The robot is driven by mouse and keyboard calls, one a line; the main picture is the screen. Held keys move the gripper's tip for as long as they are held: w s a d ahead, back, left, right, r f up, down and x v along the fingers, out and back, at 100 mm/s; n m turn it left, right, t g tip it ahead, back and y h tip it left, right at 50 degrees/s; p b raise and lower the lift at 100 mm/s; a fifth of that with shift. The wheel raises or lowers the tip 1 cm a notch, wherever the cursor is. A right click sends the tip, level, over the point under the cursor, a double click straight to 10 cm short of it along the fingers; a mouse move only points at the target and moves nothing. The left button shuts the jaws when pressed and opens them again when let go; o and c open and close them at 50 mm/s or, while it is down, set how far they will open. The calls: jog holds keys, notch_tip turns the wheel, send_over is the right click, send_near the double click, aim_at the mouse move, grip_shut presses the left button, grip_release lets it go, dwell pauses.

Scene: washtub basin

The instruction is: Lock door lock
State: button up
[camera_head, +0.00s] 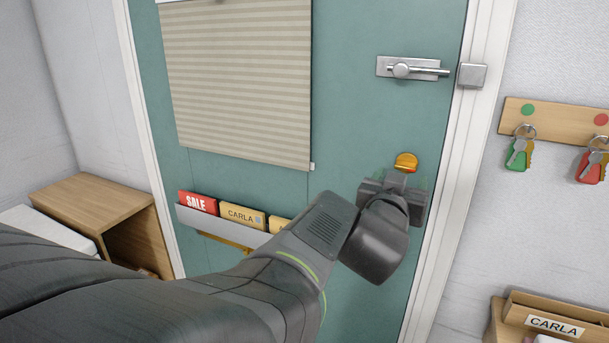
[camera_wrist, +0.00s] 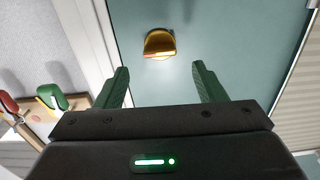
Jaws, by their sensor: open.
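The teal door (camera_head: 345,110) is closed in its white frame. A round orange-yellow knob (camera_head: 405,161) sits on its right part, below a silver slide bolt (camera_head: 412,69). The knob also shows in the wrist view (camera_wrist: 158,44), with a lighter bar across its lower edge. My gripper (camera_head: 396,183) is close to the knob, just below it in the head view. In the wrist view its green fingers (camera_wrist: 160,75) are open and apart, with nothing between them. The knob lies beyond the fingertips, roughly centred between them. My gripper hides the door below the knob.
A key rack (camera_head: 555,127) with green and red keys hangs on the wall right of the door. A striped blind (camera_head: 238,80) and a card holder (camera_head: 225,228) are on the door. A wooden shelf (camera_head: 95,205) stands left; a CARLA box (camera_head: 548,319) is lower right.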

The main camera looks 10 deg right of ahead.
aim_at(405, 168)
jog(key=p+v, duration=0.3)
jog(key=v, duration=0.4)
jog(key=shift+s+p, duration=0.2)
jog(key=shift+p, duration=0.1)
jog(key=shift+w+f, duration=0.1)
jog(key=shift+w, duration=0.05)
jog(key=b+x, duration=0.6)
jog(key=x, duration=0.7)
jog(key=shift+w+d+b, duration=0.15)
jog(key=shift+w+b, duration=0.15)
jog(key=shift+b, duration=0.1)
jog(key=shift+s, duration=0.15)
